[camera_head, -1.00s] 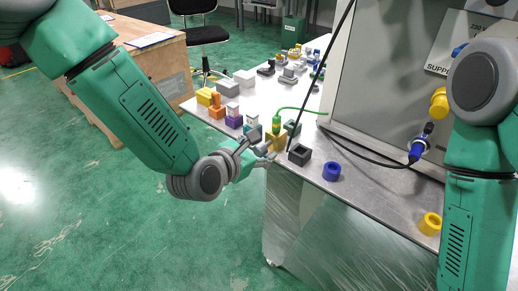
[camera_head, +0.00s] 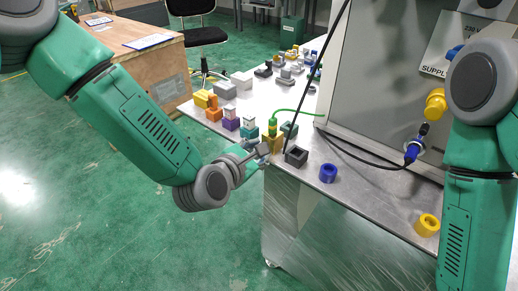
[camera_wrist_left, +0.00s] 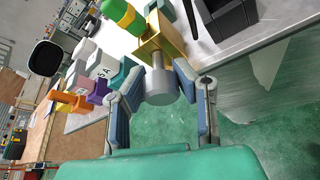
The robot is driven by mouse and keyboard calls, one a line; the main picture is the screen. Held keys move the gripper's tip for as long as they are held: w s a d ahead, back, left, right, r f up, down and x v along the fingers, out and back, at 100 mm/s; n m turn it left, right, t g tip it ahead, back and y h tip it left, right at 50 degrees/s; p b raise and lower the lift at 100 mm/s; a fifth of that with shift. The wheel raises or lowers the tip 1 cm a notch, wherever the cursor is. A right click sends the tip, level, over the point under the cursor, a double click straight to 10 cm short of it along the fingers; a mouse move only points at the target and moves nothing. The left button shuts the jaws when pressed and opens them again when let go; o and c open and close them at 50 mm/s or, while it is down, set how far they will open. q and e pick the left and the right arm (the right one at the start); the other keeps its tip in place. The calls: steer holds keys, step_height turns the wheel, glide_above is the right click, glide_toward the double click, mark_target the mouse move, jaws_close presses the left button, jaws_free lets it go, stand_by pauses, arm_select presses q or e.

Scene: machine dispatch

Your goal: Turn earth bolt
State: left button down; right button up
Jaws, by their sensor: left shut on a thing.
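The earth bolt (camera_wrist_left: 160,84) is a grey cylinder with a thinner shank, sticking out of the near face of a yellow brass block (camera_wrist_left: 160,41). The block stands at the table's edge, and it also shows in the head view (camera_head: 277,143). A green and yellow plug (camera_wrist_left: 122,14) sits at the block, with a green cable rising from it in the head view. My left gripper (camera_wrist_left: 158,78) is shut on the bolt, one finger on each side; in the head view its fingers (camera_head: 261,152) lie at the block's near side. My right gripper is out of view.
A dark grey square socket (camera_head: 296,157), a blue ring (camera_head: 328,173) and a yellow ring (camera_head: 428,225) stand along the table edge. Several coloured blocks, including a purple one (camera_head: 231,124), stand left of the brass block. A grey cabinet (camera_head: 375,85) stands behind.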

arm_select(q)
steer(key=shift+s+f+m+t+y, duration=0.1)
steer(key=shift+f+m+t+y, duration=0.2)
steer(key=shift+m, duration=0.45)
steer(key=shift+s+f+m+t+y, duration=0.1)
steer(key=shift+m+t+y, duration=0.2)
steer(key=shift+m+t, duration=0.35)
steer(key=c, duration=1.2)
jaws_free()
steer(key=shift+a+r, duration=0.1)
steer(key=shift+r, duration=0.1)
steer(key=v, duration=1.2)
